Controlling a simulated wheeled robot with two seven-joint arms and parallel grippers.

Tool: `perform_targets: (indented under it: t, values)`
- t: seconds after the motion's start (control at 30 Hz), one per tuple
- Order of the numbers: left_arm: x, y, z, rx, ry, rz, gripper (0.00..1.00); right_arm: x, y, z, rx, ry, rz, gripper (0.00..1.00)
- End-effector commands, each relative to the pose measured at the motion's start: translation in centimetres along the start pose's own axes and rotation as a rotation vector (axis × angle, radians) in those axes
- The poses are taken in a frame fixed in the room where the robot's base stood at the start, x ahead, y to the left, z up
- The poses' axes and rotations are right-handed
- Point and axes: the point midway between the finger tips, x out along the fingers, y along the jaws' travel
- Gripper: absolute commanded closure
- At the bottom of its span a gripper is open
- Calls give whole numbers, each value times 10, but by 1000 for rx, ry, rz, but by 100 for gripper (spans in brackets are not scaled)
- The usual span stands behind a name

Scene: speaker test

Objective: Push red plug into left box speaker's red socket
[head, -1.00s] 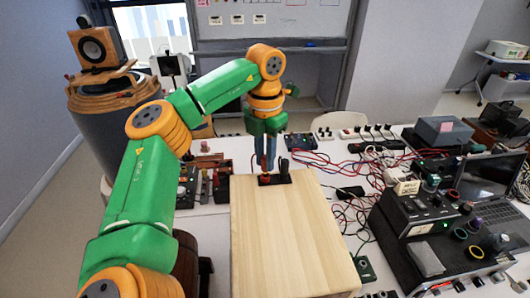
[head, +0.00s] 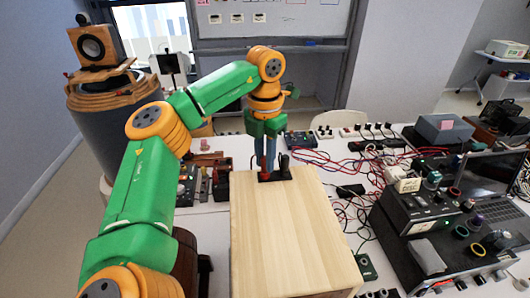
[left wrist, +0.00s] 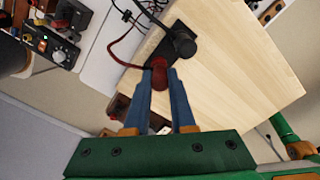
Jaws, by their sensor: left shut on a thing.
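The light wooden box speaker (head: 290,235) lies on the table with a black terminal plate (head: 275,177) at its back edge. My left gripper (head: 265,170) points down over this plate, shut on the red plug (left wrist: 159,68). A red cable runs from the plug in the left wrist view. The plug's tip is at the plate; the fingers and plug hide the red socket, so I cannot tell how deep it sits. A black plug (left wrist: 184,46) stands beside it on the plate, apart from the fingers. My right gripper is not in view.
Red and black cables lie right of the box. A black device with knobs (head: 435,235) and a laptop (head: 490,180) stand at the right. Small tools and devices lie left of the box. Another speaker (head: 92,45) stands on a round stand at the back left.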

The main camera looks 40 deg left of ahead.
Motion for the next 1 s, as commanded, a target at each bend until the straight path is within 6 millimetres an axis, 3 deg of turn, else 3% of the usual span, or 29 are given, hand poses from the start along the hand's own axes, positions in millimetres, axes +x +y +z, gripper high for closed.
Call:
perform_targets:
  t: [0.13, 0.17, 0.3, 0.57, 0.9, 1.0]
  values:
    - [4, 0, 0, 0, 1, 0, 100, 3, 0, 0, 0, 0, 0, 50]
    - [4, 0, 0, 0, 1, 0, 75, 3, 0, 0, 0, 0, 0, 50]
    - [3, 0, 0, 0, 1, 0, 42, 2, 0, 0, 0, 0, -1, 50]
    - [2, 0, 0, 0, 0, 0, 42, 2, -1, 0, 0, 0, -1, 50]
    - [-26, 0, 0, 0, -1, 0, 42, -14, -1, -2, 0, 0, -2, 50]
    - [-32, 0, 1, 0, -3, 1, 42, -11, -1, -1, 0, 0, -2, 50]
